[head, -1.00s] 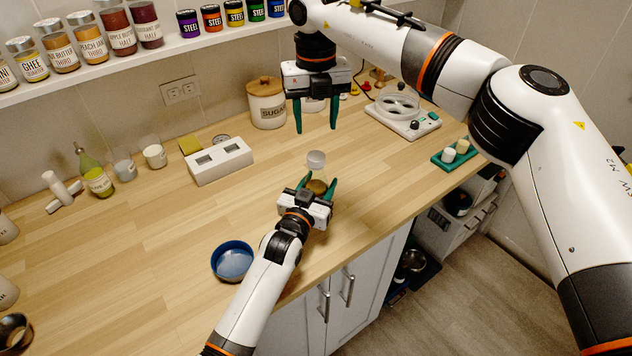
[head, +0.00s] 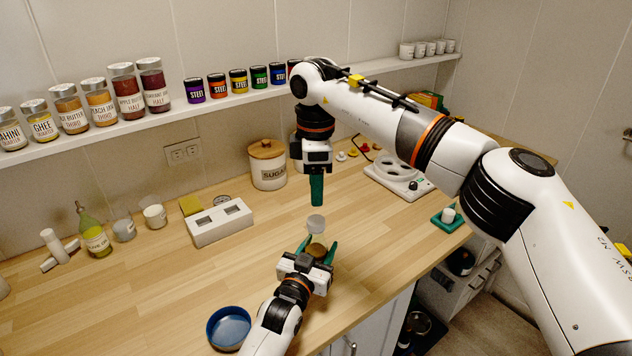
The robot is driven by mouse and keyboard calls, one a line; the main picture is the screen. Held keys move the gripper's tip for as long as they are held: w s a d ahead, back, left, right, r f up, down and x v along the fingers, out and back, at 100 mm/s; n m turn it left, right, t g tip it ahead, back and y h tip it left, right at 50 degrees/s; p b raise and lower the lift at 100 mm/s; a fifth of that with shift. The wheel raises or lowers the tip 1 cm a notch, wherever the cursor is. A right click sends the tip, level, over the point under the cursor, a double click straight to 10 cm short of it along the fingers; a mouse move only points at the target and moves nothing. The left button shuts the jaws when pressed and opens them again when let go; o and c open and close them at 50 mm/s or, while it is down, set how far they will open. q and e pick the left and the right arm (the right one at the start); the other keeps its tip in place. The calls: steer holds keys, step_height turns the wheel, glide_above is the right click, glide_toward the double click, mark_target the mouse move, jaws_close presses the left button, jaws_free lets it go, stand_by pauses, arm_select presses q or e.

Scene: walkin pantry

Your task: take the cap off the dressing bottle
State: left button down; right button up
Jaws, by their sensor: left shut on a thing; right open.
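The dressing bottle (head: 317,249), clear with brown contents, stands near the counter's front edge. Its pale translucent cap (head: 316,223) is on top. My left gripper (head: 319,250) is shut on the bottle's body from the front, its green fingers on either side and partly hiding it. My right gripper (head: 317,203) points straight down above the cap, apart from it. Its green fingers line up one behind the other in this view, so the gap between them is hidden; it is open and holds nothing visible.
A blue bowl (head: 229,328) sits front left of the bottle. A white two-slot block (head: 220,223), sugar jar (head: 267,167) and white appliance (head: 397,177) stand farther back. A green tray (head: 448,222) is at the right. Counter around the bottle is mostly clear.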

mark_target(316, 220)
steer(key=shift+m, duration=1)
steer(key=shift+f+m, duration=0.3)
steer(key=shift+f, duration=0.05)
step_height(316, 220, down, 7)
steer(key=shift+f, duration=0.15)
steer(key=c, duration=1)
